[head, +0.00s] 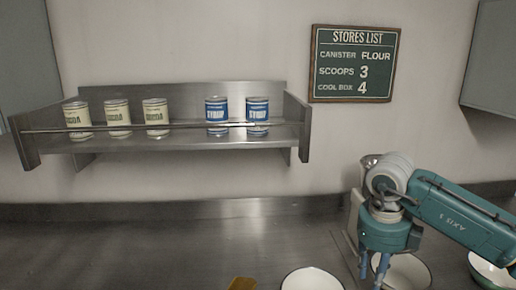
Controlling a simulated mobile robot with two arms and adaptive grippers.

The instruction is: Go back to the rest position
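My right arm comes in from the right, teal and grey, and its gripper (373,272) points down over the counter at the lower right. Its two fingers reach toward the bottom edge of the view. I cannot tell whether they are open or shut, or whether anything is between them. A pale bowl (408,272) is just behind and to the right of the fingers. My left arm and gripper are not in view.
A steel wall shelf (180,145) with a front rail holds cream cocoa tins (117,118) and blue syrup tins (257,110). A stores list board (354,64) hangs on the wall. A white bowl (311,280) and a green-rimmed bowl (492,272) stand on the counter (150,245), clear at left.

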